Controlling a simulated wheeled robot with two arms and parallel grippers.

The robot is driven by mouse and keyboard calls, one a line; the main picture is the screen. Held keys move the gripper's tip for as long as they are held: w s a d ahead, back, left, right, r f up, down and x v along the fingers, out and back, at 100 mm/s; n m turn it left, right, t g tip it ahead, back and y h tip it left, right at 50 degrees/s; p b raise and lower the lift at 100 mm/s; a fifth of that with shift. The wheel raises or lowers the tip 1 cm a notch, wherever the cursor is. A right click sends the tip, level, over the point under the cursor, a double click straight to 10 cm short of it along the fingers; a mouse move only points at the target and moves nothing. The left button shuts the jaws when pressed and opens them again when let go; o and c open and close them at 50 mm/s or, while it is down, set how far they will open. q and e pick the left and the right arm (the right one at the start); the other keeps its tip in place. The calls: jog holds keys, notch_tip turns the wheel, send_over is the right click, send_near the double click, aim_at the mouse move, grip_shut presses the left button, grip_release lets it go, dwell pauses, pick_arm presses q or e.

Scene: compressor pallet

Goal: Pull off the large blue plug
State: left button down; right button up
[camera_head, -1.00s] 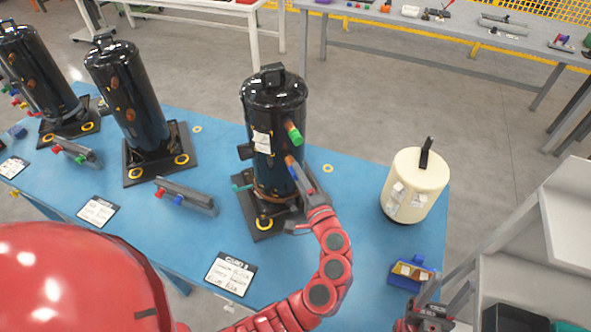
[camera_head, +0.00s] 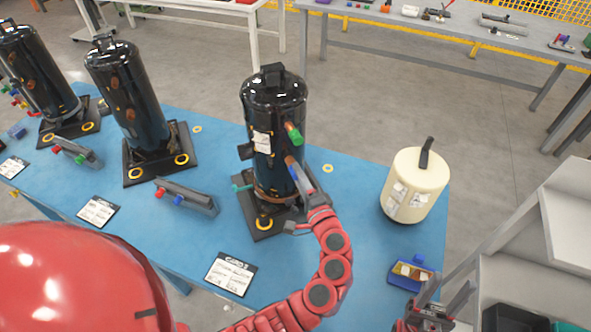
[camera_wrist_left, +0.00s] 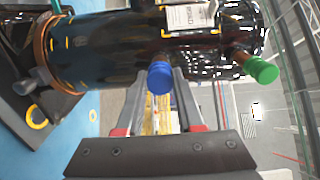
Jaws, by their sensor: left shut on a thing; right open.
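The black compressor (camera_head: 262,105) stands upright on its dark base plate on the blue table. The large blue plug (camera_head: 289,161) is at its right side, below a green plug (camera_head: 294,134) on a copper stub. In the left wrist view the blue plug (camera_wrist_left: 160,78) is between the fingertips of my left gripper (camera_wrist_left: 160,84), against the dark compressor body. My left gripper (camera_head: 297,172) is shut on it; whether the plug is still seated on its stub cannot be told. My right gripper (camera_head: 440,305) is open and empty at the lower right.
A cream cylinder (camera_head: 414,188) with a black handle stands to the right on the table. A blue bin (camera_head: 410,275) with small parts lies in front of it. Two more black compressors (camera_head: 128,100) stand to the left. A label card (camera_head: 230,273) lies near the front edge.

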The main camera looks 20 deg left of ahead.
pick_arm(q)
jog(key=shift+d, duration=0.1)
jog(key=shift+b+v, duration=0.3)
jog(key=shift+v, duration=2.65)
